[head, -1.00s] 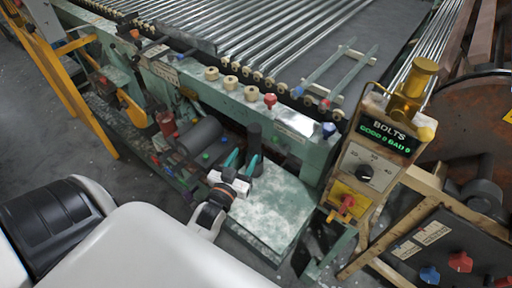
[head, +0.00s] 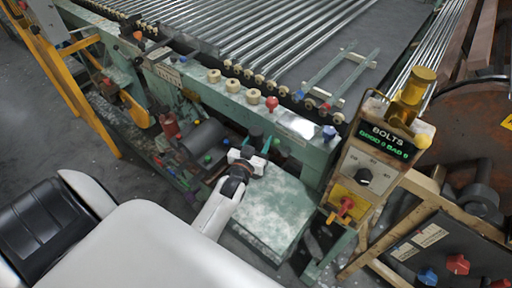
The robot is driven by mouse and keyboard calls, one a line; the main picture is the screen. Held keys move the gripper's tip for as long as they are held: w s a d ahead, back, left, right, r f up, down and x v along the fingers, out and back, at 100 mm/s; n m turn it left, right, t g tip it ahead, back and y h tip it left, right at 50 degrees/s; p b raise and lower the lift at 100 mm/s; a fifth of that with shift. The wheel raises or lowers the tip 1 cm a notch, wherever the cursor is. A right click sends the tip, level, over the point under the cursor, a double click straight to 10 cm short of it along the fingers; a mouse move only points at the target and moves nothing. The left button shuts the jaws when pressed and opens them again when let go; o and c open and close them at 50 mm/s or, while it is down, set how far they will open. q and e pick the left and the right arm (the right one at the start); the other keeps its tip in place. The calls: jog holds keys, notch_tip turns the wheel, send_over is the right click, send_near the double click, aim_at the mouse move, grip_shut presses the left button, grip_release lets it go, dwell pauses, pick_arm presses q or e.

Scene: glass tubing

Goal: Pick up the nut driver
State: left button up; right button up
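My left gripper (head: 256,145) is in the middle of the head view, over the far edge of a worn green platform on the machine. Its two teal fingertips are spread apart. A dark upright cylinder (head: 257,133) stands just beyond and between the fingertips. It may be the nut driver, but its lower part is hidden by the gripper and I cannot tell for sure. I see no clear contact between the fingers and it. My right gripper is not in view.
The green platform (head: 270,205) is bare and dusty. A grey motor-like cylinder (head: 204,138) lies left of the gripper. The machine rail with rollers (head: 232,85) runs behind. A control box reading BOLTS (head: 368,165) stands at the right. Glass tubes (head: 270,35) lie at the back.

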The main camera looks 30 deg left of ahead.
pick_arm(q)
grip_shut()
jog(key=shift+r, duration=0.1)
